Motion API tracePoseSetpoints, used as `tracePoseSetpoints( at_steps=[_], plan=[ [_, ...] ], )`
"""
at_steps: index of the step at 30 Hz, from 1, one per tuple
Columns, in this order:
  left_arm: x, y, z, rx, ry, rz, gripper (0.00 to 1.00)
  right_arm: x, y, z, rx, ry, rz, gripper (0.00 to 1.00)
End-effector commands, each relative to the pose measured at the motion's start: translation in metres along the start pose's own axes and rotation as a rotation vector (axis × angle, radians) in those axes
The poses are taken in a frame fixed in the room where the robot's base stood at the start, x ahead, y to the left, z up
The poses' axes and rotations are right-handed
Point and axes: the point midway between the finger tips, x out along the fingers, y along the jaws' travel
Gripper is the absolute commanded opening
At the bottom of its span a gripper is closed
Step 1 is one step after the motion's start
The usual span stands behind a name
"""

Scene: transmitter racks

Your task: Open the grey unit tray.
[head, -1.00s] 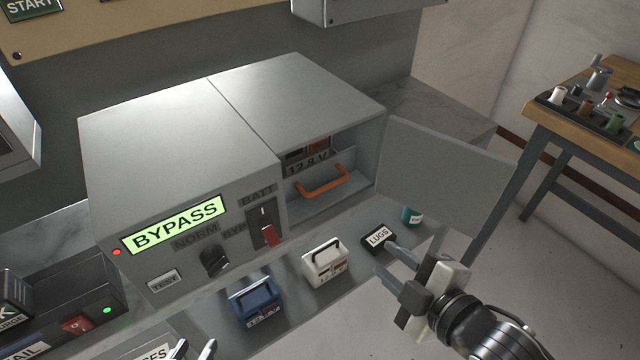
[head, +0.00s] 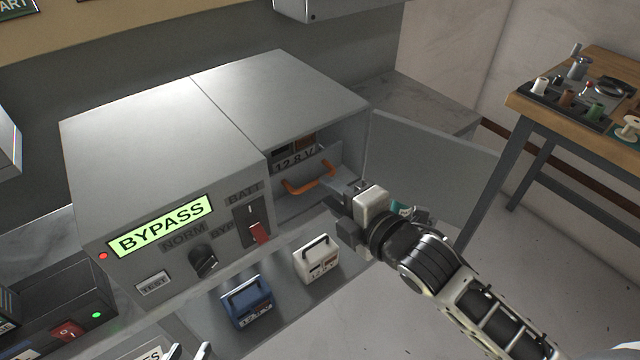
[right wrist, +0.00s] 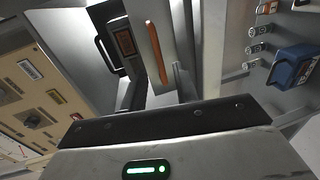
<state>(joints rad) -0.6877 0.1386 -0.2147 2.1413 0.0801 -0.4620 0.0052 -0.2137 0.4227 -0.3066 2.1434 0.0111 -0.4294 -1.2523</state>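The grey unit (head: 285,95) stands on the counter, its right-hand bay open and its door (head: 430,160) swung out to the right. Inside the bay is the tray (head: 300,205) with an orange handle (head: 309,182) below a 12.8 V label. My right gripper (head: 338,198) is just right of the handle at the bay mouth. In the right wrist view the orange handle (right wrist: 155,53) lies ahead, between the lines of the two spread fingers. I see no contact with it.
A blue battery (head: 246,303) and a white battery (head: 316,259) stand on the counter before the unit. A red switch (head: 259,232) and black knob (head: 203,259) are on the left front panel. A wooden bench (head: 600,100) stands at the right.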

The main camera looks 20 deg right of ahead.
Motion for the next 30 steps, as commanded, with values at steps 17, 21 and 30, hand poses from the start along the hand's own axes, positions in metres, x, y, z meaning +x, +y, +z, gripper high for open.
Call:
tracePoseSetpoints(
  at_steps=[17, 21, 30],
  plan=[
    [0.000, 0.000, -0.005, 0.000, 0.013, 0.001, 0.36, 0.039, 0.000, 0.000, 0.001, 0.001, -0.001, 0.30],
    [0.000, 0.000, -0.006, 0.000, 0.015, 0.001, 0.36, 0.039, 0.000, 0.000, 0.001, 0.001, -0.001, 0.08],
    [-0.001, 0.000, -0.007, 0.000, 0.015, 0.001, 0.36, 0.037, 0.000, -0.002, -0.001, 0.004, -0.002, 0.00]
  ],
)
